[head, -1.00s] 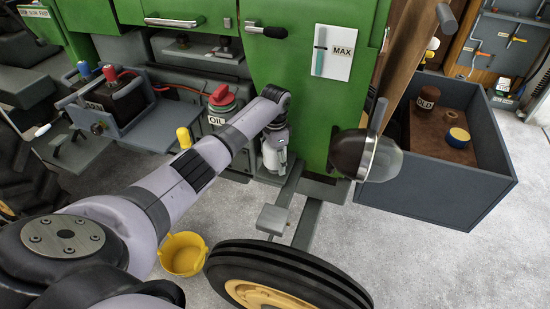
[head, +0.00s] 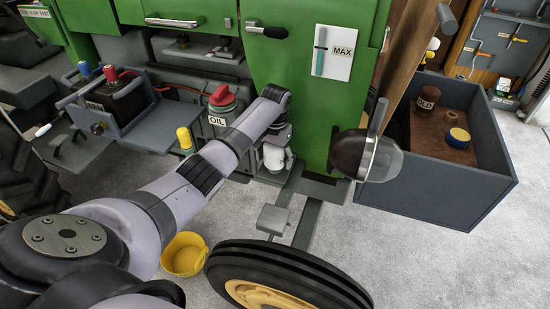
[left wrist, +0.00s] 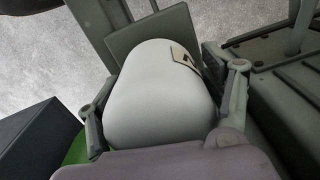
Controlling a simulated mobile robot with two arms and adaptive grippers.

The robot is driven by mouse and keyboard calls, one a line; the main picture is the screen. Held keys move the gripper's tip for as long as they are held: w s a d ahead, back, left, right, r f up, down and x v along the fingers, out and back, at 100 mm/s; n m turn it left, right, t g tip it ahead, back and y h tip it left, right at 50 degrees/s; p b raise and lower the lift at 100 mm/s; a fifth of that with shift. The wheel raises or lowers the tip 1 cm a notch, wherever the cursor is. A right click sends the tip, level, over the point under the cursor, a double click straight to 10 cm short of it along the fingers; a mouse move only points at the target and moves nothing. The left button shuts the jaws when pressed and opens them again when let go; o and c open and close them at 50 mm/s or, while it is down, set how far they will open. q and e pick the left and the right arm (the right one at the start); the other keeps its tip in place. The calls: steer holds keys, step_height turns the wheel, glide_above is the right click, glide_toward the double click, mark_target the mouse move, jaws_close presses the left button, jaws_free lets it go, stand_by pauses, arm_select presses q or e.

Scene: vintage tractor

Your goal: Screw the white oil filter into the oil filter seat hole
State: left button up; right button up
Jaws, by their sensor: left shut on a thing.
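The white oil filter (head: 274,158) is at the side of the tractor, below the green panel, partly covered by my left arm and gripper. My left gripper (head: 277,145) is shut on it. In the left wrist view the white filter (left wrist: 160,95) fills the middle, with a finger of my left gripper (left wrist: 163,115) on each side and part of a dark mark on its surface. The oil filter seat hole is hidden behind the arm, gripper and filter, so I cannot tell how far in the filter sits. My right gripper is out of view.
A yellow bucket (head: 184,255) stands on the floor. A large tyre (head: 300,262) is in front. A lamp (head: 362,155) juts out right of the filter.

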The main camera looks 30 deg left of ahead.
arm_select(q)
steer(key=shift+c, duration=0.8)
steer(key=m, duration=0.6)
steer(key=shift+f, duration=0.1)
steer(key=m, duration=0.6)
steer(key=o, duration=0.6)
steer(key=shift+o, duration=0.2)
steer(key=n, duration=1.2)
